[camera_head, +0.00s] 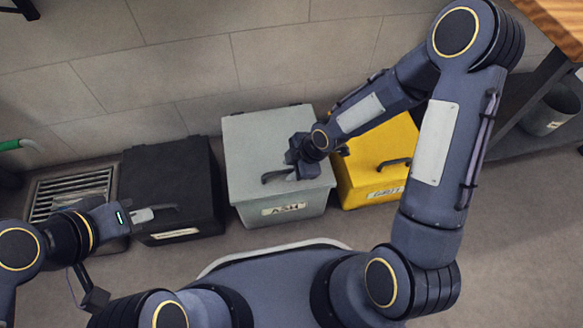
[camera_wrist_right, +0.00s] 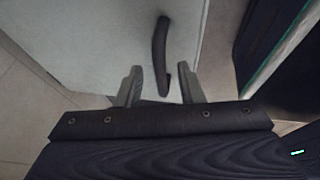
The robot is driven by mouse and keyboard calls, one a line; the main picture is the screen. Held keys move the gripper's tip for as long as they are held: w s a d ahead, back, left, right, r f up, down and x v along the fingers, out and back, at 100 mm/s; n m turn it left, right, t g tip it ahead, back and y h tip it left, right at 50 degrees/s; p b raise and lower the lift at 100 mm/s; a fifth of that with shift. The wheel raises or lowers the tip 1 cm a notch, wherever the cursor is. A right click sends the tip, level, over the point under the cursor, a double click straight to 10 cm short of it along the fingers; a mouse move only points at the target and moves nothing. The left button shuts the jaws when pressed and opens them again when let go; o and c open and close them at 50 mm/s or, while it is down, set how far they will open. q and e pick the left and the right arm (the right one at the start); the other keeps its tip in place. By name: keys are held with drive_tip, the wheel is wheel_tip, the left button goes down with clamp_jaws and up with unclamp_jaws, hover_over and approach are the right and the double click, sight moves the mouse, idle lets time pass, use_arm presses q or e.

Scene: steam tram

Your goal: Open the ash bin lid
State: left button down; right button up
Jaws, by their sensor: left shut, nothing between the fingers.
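The ash bin (camera_head: 283,210) is a grey box with an ASH label on its front, standing on the floor. Its flat grey lid (camera_head: 255,135) lies closed. A dark bar handle (camera_head: 275,176) sits near the lid's front edge; it also shows in the right wrist view (camera_wrist_right: 160,50). My right gripper (camera_head: 300,170) is over the lid beside the handle. In the right wrist view its fingers (camera_wrist_right: 161,82) are apart, with one end of the handle showing between the fingertips; contact cannot be told. My left gripper (camera_head: 145,214) is shut and empty, by the black bin's front.
A black bin (camera_head: 175,190) stands left of the ash bin and a yellow bin (camera_head: 375,160) close on its right. A tiled wall (camera_head: 180,60) is behind. A floor grate (camera_head: 70,195) lies at the left, a wooden bench (camera_head: 560,25) at the upper right.

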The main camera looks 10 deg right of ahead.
clamp_jaws()
drive_tip(key=shift+r, duration=0.15)
